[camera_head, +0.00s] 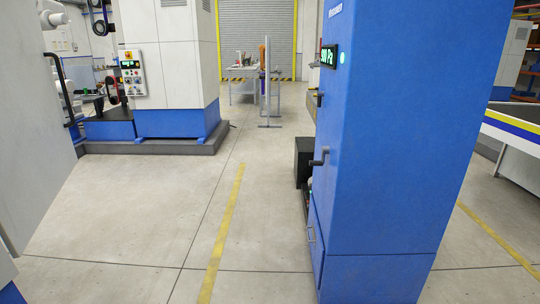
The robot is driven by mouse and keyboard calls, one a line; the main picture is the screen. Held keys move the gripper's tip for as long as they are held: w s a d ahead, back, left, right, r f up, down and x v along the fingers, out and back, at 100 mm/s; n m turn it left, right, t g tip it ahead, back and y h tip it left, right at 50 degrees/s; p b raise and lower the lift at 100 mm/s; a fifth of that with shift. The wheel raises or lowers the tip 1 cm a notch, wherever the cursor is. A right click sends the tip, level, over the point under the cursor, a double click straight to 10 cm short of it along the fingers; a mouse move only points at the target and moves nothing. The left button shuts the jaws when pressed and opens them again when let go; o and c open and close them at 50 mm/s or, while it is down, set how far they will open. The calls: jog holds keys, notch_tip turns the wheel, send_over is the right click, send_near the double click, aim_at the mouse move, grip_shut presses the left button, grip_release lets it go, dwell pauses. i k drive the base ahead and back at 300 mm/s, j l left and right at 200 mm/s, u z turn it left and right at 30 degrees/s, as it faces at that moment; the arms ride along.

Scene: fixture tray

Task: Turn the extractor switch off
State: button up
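A tall blue cabinet (395,150), which looks like the extractor, stands right of centre, its front face seen at a steep slant. Lower down a black handle (319,158) sticks out from the front. My gripper is not in view.
A black box (303,162) stands behind the cabinet. A white and blue machine (168,70) with a control panel (131,77) is at the back left. A pale panel with a black handle (65,95) fills the left edge. The floor (150,215) between is clear.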

aim_at(320, 93)
jog(key=i, duration=0.8)
jog(key=i+j+z, duration=0.15)
jog(key=i, duration=0.6)
jog(key=i+j, duration=0.2)
jog(key=i, duration=0.2)
jog(key=i+j, duration=0.2)
jog(key=i, duration=0.2)
